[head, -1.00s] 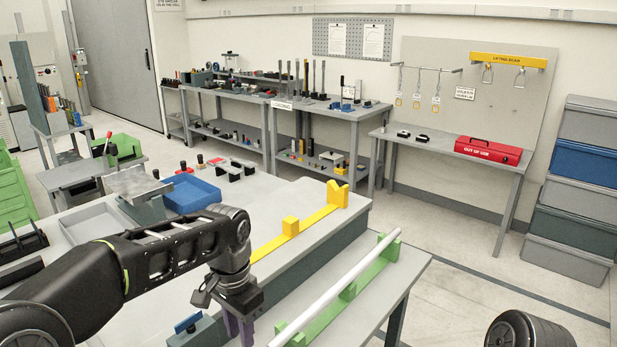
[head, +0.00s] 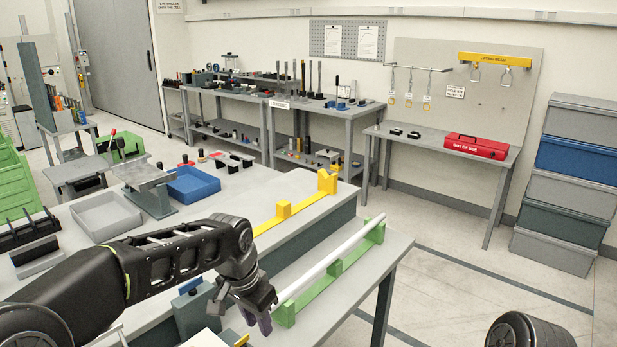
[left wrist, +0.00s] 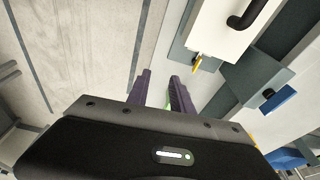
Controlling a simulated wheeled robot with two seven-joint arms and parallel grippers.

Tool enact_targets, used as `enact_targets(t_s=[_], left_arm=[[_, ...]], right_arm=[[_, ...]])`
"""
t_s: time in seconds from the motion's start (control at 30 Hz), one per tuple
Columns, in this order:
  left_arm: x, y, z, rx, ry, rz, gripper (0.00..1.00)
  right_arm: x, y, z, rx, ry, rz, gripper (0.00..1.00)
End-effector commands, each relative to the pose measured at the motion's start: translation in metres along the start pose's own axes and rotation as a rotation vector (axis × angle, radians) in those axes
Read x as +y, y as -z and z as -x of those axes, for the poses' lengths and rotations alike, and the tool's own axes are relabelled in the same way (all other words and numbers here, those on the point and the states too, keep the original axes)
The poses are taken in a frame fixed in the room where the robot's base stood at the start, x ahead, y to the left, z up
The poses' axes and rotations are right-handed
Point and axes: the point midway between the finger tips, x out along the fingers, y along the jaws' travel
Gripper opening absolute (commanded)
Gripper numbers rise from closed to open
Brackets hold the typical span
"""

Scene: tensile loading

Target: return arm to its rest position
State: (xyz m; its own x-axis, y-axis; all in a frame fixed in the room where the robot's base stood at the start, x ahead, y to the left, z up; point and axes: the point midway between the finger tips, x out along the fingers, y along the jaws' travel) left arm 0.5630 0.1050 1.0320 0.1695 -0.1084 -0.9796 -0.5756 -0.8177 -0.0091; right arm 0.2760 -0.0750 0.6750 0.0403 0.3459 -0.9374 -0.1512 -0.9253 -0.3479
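My left arm reaches in from the left in the head view. Its left gripper (head: 257,319) points down near the front end of the white rod (head: 330,260), with purple fingers. In the left wrist view the left gripper (left wrist: 160,80) shows its two fingers apart with nothing between them, so it is open and empty. The rod lies on a green holder (head: 330,277) on the low front shelf. My right gripper is not in view; only a dark rounded part, probably of my right arm, shows at the lower right.
The grey bench (head: 238,213) carries a yellow holder (head: 308,206), a blue tray (head: 193,185) and a grey tray (head: 106,218). A grey block with a blue top (head: 190,287) is close to my left forearm. The floor (head: 450,275) to the right is open.

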Motion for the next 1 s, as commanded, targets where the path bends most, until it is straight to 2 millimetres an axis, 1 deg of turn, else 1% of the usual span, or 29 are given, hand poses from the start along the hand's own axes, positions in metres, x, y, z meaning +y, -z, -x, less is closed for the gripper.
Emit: enact_targets(t_s=[0.07, 0.13, 0.27, 0.3, 0.33, 0.37, 0.4, 0.43, 0.47, 0.5, 0.57, 0.6, 0.67, 0.7, 0.77, 0.8, 0.9, 1.0], left_arm=[[0.007, 0.009, -0.010, 0.049, -0.008, 0.013, 0.27], [0.015, 0.017, -0.024, 0.093, -0.021, 0.028, 0.27], [0.033, 0.022, -0.066, 0.168, -0.056, 0.077, 0.27], [0.039, 0.020, -0.085, 0.188, -0.071, 0.101, 0.27], [0.044, 0.019, -0.098, 0.205, -0.083, 0.120, 0.27], [0.050, 0.014, -0.117, 0.217, -0.097, 0.146, 0.27], [0.058, 0.005, -0.143, 0.232, -0.118, 0.186, 0.27], [0.064, -0.004, -0.163, 0.244, -0.132, 0.219, 0.27], [0.071, -0.014, -0.185, 0.252, -0.147, 0.259, 0.27], [0.080, -0.032, -0.213, 0.258, -0.164, 0.312, 0.27], [0.093, -0.062, -0.252, 0.256, -0.186, 0.396, 0.27], [0.101, -0.085, -0.275, 0.249, -0.196, 0.450, 0.27], [0.115, -0.121, -0.306, 0.229, -0.208, 0.528, 0.27], [0.125, -0.146, -0.324, 0.207, -0.214, 0.575, 0.27], [0.140, -0.183, -0.346, 0.167, -0.223, 0.637, 0.27], [0.150, -0.206, -0.357, 0.137, -0.229, 0.670, 0.27], [0.173, -0.254, -0.375, 0.049, -0.251, 0.724, 0.27], [0.190, -0.285, -0.388, -0.022, -0.275, 0.755, 0.27]], right_arm=[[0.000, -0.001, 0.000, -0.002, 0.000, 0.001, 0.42], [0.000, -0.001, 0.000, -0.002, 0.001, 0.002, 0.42], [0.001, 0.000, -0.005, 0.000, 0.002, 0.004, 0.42], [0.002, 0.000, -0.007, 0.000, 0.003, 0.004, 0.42], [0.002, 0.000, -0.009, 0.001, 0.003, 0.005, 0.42], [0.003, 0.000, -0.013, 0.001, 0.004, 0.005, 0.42], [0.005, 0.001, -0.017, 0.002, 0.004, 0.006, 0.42], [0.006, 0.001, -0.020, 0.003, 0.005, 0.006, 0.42], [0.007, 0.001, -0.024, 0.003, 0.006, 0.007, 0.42], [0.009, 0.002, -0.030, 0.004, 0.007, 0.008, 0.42], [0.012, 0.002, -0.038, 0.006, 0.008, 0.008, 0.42], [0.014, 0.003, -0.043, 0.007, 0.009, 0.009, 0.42], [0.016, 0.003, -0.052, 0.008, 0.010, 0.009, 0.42], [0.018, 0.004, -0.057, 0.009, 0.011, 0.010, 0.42], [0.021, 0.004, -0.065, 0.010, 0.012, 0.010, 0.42], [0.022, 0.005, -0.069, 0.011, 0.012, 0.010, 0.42], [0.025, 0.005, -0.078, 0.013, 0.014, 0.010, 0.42], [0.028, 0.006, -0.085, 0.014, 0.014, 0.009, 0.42]])
